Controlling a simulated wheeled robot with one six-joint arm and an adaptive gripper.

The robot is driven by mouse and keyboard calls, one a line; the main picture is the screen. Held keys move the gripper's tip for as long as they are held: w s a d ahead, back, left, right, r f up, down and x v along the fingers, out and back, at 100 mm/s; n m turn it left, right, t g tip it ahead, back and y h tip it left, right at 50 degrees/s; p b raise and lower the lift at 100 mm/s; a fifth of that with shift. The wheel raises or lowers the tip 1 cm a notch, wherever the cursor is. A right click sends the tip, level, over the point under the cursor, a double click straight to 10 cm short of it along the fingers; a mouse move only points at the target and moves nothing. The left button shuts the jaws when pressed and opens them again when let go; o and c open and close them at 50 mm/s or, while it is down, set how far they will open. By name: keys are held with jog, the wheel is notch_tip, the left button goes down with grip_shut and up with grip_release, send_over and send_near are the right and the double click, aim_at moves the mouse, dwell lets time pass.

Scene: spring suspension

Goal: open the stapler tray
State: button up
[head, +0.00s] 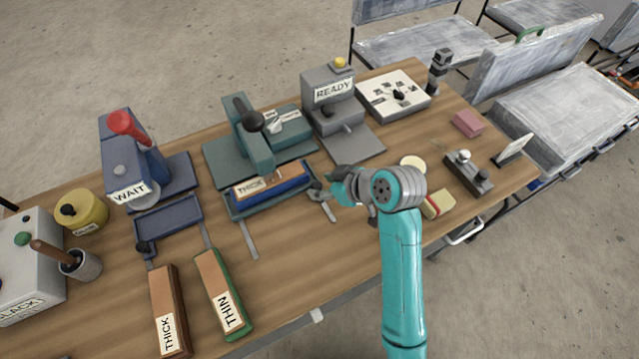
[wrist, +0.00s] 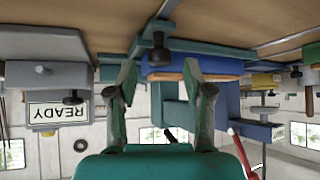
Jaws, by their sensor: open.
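The green lever machine (head: 262,135), which looks like the stapler, stands mid-table. Its green tray (head: 235,212) lies along its front edge and holds a blue block (head: 285,184) with a wooden top labelled THICK. In the wrist view, a dark knob (wrist: 157,54) on the tray's front shows between and just beyond my fingertips, with the blue block (wrist: 215,66) behind it. My gripper (head: 326,192) is at the right end of the tray in the head view. In the wrist view my gripper (wrist: 160,80) is open and empty. Contact with the knob cannot be told.
A blue WAIT machine (head: 120,168) with its tray (head: 168,222) stands left. A grey READY machine (head: 335,98) stands behind right. THICK (head: 168,300) and THIN (head: 222,290) blocks lie in front. Metal rails (head: 248,240) extend over bare wood before the green tray.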

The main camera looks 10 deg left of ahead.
jog(key=shift+x, duration=1.1)
grip_shut()
